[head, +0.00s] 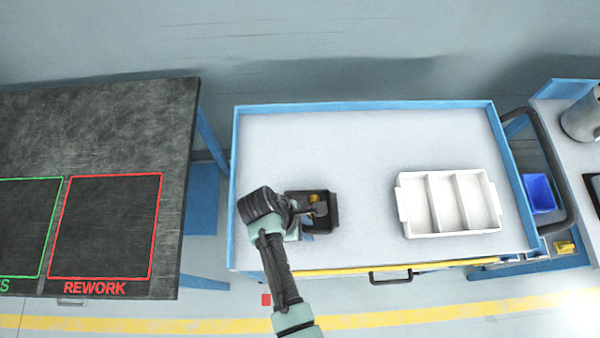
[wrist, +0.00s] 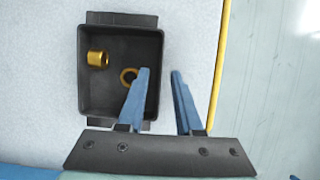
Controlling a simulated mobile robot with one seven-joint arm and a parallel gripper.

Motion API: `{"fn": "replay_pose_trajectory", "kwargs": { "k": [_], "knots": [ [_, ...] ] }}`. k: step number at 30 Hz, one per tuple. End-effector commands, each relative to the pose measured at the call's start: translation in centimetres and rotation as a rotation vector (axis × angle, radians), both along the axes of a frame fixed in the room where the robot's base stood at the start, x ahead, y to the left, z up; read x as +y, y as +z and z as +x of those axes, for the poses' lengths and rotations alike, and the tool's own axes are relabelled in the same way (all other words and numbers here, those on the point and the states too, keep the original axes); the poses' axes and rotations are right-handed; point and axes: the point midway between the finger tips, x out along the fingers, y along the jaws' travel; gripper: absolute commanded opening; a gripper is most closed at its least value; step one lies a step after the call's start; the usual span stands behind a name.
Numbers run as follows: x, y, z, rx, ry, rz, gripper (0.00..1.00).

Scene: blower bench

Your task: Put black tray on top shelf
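The black tray (head: 331,218) lies on the grey top of the blue-rimmed trolley (head: 360,140), left of its middle. The wrist view shows the tray (wrist: 101,90) with end lips and two yellow ring-like parts (wrist: 98,58) inside. My gripper (wrist: 159,72) is open. One blue finger is over the tray's inside and the other is outside its right wall, with that wall between them. A gap shows between the fingers. In the head view my arm covers part of the tray's left side. I cannot make out a separate top shelf.
A white three-part bin (head: 448,204) stands right of the tray. A black bench (head: 110,130) with a REWORK square is at left. A handle frame and a blue bin (head: 539,193) are at right. The trolley top's back and middle are clear.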

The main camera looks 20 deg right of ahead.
Motion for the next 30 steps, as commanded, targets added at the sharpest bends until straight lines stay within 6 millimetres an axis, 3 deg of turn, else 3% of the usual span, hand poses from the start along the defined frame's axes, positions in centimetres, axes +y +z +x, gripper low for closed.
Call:
{"fn": "replay_pose_trajectory", "kwargs": {
  "k": [15,24,27,29,30],
  "knots": [
    [3.7,8.9,1.0,-0.003,0.003,0.001,0.34],
    [4.4,10.8,1.2,-0.005,0.0,0.002,0.34],
    [4.7,11.9,3.2,-0.092,-0.022,0.018,0.34],
    [5.2,13.6,5.8,-0.213,-0.055,0.045,0.34],
    [5.5,15.3,8.1,-0.321,-0.088,0.073,0.34]
  ]
}}
